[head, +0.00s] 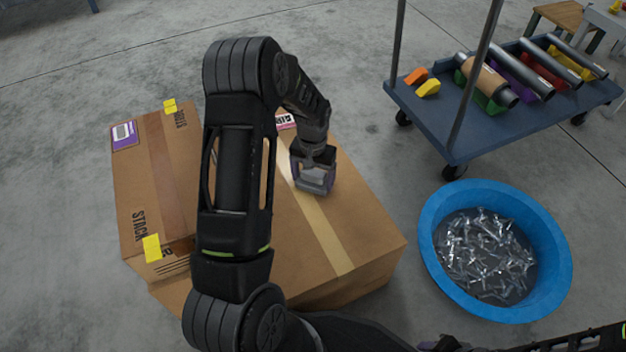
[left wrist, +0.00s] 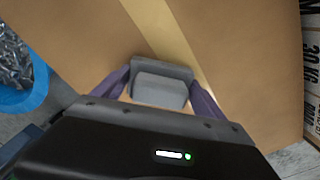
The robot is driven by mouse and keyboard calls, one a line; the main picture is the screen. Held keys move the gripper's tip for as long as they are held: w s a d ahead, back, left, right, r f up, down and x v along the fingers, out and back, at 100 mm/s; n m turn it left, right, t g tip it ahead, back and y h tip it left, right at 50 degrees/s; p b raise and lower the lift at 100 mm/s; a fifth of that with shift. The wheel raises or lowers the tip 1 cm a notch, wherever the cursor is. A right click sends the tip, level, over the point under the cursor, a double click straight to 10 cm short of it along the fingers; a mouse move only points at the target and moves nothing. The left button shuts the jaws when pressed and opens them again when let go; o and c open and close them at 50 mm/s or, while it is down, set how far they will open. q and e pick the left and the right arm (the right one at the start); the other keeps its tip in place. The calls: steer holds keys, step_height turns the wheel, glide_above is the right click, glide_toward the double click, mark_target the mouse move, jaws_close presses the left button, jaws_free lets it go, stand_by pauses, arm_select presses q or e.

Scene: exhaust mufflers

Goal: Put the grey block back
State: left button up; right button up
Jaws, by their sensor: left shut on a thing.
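The grey block (head: 316,180) is between the fingers of my left gripper (head: 313,172), over the top of a cardboard box (head: 345,225). In the left wrist view the grey block (left wrist: 160,88) sits between the two purple fingers of the left gripper (left wrist: 163,92), which are shut on it. The block has a step in its shape. I cannot tell whether its underside touches the box top. A dark arm link crosses the lower right of the head view, but no right gripper shows.
A second cardboard box (head: 188,205) stands at the left. A blue tub (head: 437,265) of metal parts is at the right. A blue cart (head: 450,130) carries metal cylinders, coloured blocks, an orange block (head: 416,76) and a yellow-orange block (head: 428,89). Grey floor lies between.

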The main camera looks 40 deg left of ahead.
mark_target(313, 172)
arm_select(q)
steer(key=shift+f, duration=0.1)
steer(key=o, duration=1.5)
steer(key=shift+o, duration=0.2)
step_height(313, 172, up, 12)
steer(key=p, duration=0.5)
